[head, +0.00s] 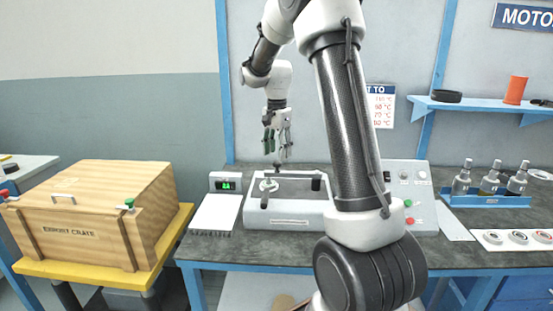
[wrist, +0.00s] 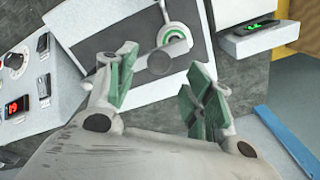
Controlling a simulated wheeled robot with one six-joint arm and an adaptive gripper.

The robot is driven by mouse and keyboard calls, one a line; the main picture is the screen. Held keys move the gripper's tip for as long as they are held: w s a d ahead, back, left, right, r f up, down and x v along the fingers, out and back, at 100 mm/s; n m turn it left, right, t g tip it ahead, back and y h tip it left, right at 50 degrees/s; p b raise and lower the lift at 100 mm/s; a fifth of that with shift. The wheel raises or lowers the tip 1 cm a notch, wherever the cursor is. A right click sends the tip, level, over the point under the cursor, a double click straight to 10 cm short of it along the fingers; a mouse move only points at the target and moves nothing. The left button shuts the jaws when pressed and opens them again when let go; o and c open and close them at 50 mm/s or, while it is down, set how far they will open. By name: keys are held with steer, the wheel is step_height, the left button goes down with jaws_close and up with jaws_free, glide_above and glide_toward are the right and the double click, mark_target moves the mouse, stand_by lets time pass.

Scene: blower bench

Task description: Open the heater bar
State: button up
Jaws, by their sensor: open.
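A white bench machine (head: 290,215) stands on the grey table, with what looks like the heater bar (head: 292,174) across its top. I cannot tell its exact angle. In the wrist view a pale bar (wrist: 150,61) crosses the machine's dark plate (wrist: 125,28), close to a round part with a green ring (wrist: 174,35). My gripper (head: 278,151) hangs fingers-down above the left part of the machine. In the wrist view my gripper (wrist: 160,80) has its green-padded fingers spread apart with nothing between them. The bar lies beyond the fingertips.
A small display with green digits (head: 226,183) stands left of the machine, and a control panel (head: 410,182) stands to its right. A wooden crate (head: 90,210) sits on a yellow stand at left. Bottles (head: 490,181) stand in a blue rack at right. My arm covers part of the bench.

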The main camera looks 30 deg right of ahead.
mark_target(277, 162)
steer(key=shift+f, duration=1.55)
jaws_close()
